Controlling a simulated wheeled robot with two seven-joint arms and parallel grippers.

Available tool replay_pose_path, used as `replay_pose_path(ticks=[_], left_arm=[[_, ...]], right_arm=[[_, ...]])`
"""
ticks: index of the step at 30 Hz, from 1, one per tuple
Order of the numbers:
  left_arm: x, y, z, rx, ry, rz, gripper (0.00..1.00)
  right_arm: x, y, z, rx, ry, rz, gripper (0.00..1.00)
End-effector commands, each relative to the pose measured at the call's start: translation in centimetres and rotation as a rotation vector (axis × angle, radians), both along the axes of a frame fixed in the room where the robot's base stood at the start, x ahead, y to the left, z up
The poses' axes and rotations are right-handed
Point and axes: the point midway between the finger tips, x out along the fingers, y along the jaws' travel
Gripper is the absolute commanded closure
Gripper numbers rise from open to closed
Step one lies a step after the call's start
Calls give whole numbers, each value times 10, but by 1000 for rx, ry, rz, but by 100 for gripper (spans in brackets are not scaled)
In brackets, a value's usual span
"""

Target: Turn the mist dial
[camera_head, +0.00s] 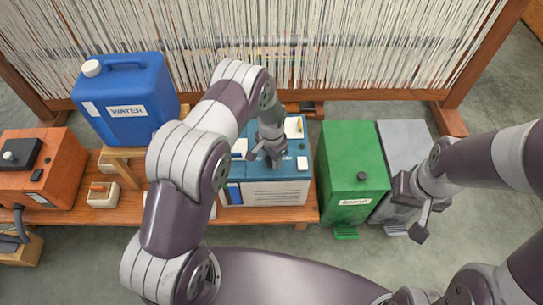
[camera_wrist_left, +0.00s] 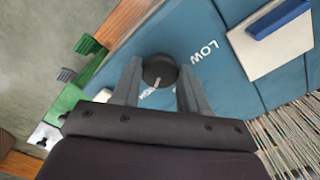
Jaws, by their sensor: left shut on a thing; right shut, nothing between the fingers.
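The mist dial (camera_wrist_left: 160,70) is a round dark knob with a pale pointer line on the blue top of a machine (camera_head: 302,150). In the left wrist view the pointer aims down and left, toward a partly hidden label. The word LOW (camera_wrist_left: 205,52) is printed to the upper right of the dial. My left gripper (camera_wrist_left: 160,84) has its two fingers on either side of the dial and is shut on it. In the head view my left gripper (camera_head: 269,157) comes down over the machine's top and hides the dial. My right gripper (camera_head: 421,222) is shut and empty, right of the green box.
A blue WATER can (camera_head: 127,105) stands on a wooden stand at left. An orange machine (camera_head: 55,165) is at far left on the wooden bench (camera_head: 130,208). A green box (camera_head: 350,165) and a grey box (camera_head: 405,145) stand right. A loom with threads (camera_head: 330,45) fills the back.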

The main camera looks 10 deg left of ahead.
Motion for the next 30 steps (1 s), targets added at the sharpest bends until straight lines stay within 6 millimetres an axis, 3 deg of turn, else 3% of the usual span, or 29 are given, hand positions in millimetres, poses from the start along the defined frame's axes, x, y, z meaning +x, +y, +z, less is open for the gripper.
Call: replay_pose_path(ticks=[16, 17, 18, 26, 30], left_arm=[[1, 0, 1, 0, -1, -24, 86], [1, 0, 1, 0, -1, -23, 46], [1, 0, 1, 0, -1, -23, 33], [0, 0, 0, 0, -1, -22, 31], [1, 0, 14, 0, -2, -22, 31]], right_arm=[[0, 0, 1, 0, 0, 0, 100], [0, 0, 1, 0, 0, 0, 100], [0, 0, 1, 0, 0, 0, 100], [0, 0, 1, 0, 0, 0, 100], [0, 0, 6, 0, 0, 0, 100]])
